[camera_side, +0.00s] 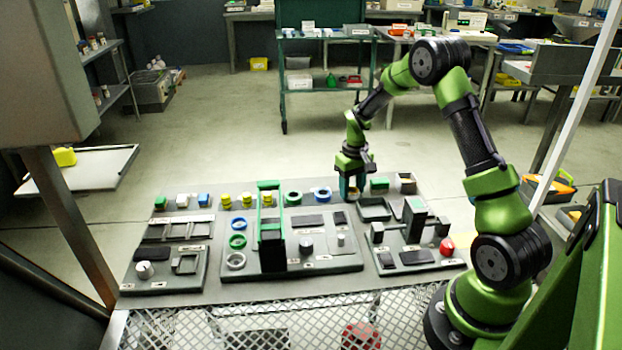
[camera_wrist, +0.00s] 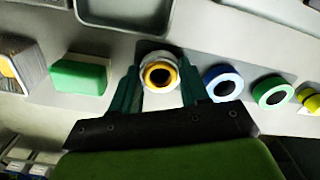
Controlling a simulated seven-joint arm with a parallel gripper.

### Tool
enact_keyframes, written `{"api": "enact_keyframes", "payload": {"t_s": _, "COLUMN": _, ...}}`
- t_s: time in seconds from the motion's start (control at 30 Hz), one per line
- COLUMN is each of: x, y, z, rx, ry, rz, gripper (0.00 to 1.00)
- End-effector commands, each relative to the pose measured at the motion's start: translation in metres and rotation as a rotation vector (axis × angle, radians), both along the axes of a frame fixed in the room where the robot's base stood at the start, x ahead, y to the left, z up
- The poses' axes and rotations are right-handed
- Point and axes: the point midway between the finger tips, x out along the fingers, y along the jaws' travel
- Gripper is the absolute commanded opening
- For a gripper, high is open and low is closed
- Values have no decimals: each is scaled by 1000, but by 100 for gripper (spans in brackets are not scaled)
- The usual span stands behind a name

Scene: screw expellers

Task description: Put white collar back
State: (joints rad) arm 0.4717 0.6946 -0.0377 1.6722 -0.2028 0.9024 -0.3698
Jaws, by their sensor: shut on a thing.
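The white collar (camera_wrist: 160,57) has a yellow inner ring and a dark hole, and sits between my fingers in the wrist view. My gripper (camera_wrist: 159,82) is shut on it, one finger at each side. In the side view my gripper (camera_side: 351,195) points down at the back of the table, right of the blue collar (camera_side: 322,194); its fingers largely hide the collar. I cannot tell whether the collar touches the table. A grey-white ring (camera_side: 235,261) lies at the front left of the middle board (camera_side: 335,262).
A green collar (camera_side: 292,197) and yellow pieces stand left in the back row. A green block (camera_side: 380,184) and small box (camera_side: 405,184) are close on the right. A tall green frame (camera_side: 269,208) rises from the middle board. A grey tray (camera_side: 374,209) lies in front.

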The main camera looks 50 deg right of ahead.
Motion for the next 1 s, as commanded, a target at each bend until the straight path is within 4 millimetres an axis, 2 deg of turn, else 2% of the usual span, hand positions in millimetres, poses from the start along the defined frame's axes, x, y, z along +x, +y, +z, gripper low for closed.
{"api": "enact_keyframes", "payload": {"t_s": 0.03, "x": 0, "y": 0, "z": -2, "rx": 0, "ry": 1, "rz": 0, "gripper": 7}}
{"api": "enact_keyframes", "payload": {"t_s": 0.07, "x": 0, "y": 0, "z": -2, "rx": 0, "ry": 1, "rz": 0, "gripper": 47}}
{"api": "enact_keyframes", "payload": {"t_s": 0.2, "x": 0, "y": 0, "z": -2, "rx": 0, "ry": 1, "rz": 0, "gripper": 68}}
{"api": "enact_keyframes", "payload": {"t_s": 0.23, "x": 0, "y": 0, "z": -2, "rx": 0, "ry": 1, "rz": 0, "gripper": 71}}
{"api": "enact_keyframes", "payload": {"t_s": 0.5, "x": 0, "y": 0, "z": -1, "rx": 0, "ry": 0, "rz": 0, "gripper": 71}}
{"api": "enact_keyframes", "payload": {"t_s": 0.63, "x": 1, "y": 0, "z": 9, "rx": -2, "ry": -1, "rz": 0, "gripper": 71}}
{"api": "enact_keyframes", "payload": {"t_s": 1.0, "x": 1, "y": 0, "z": 85, "rx": -2, "ry": -3, "rz": 1, "gripper": 71}}
